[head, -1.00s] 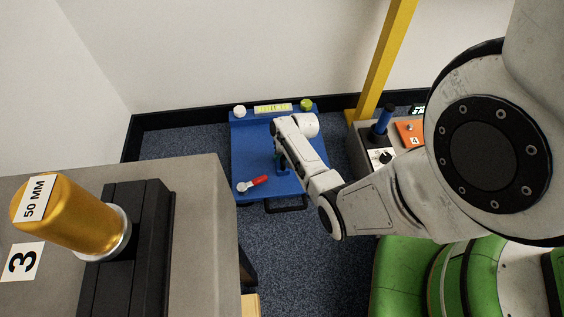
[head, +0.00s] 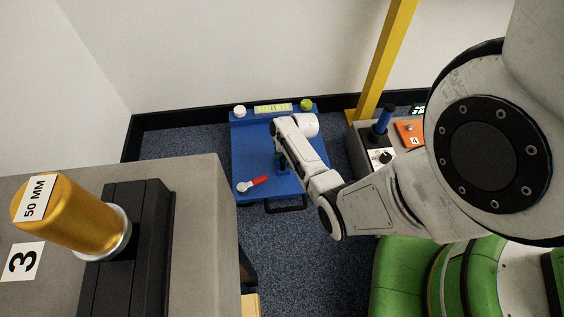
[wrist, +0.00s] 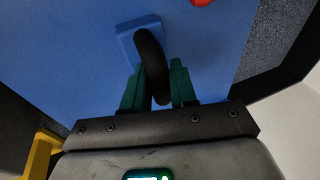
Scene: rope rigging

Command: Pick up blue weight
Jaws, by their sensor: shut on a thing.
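The blue weight (wrist: 127,40) shows in the wrist view as a small blue block with a dark, curved handle (wrist: 151,62). It is against the blue top of a platform. My gripper (wrist: 157,88) has its green fingers on either side of the dark handle and is shut on it. In the head view my gripper (head: 279,160) is over the blue platform, and my wrist hides most of the weight. I cannot tell whether the weight touches the platform.
The blue platform (head: 250,150) carries a red-handled lever (head: 253,184), a white knob and a green knob. A grey bench (head: 200,200) with a gold cylinder (head: 75,215) is at left. A yellow post (head: 382,60) and a grey stand with a blue cylinder (head: 383,120) are at right.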

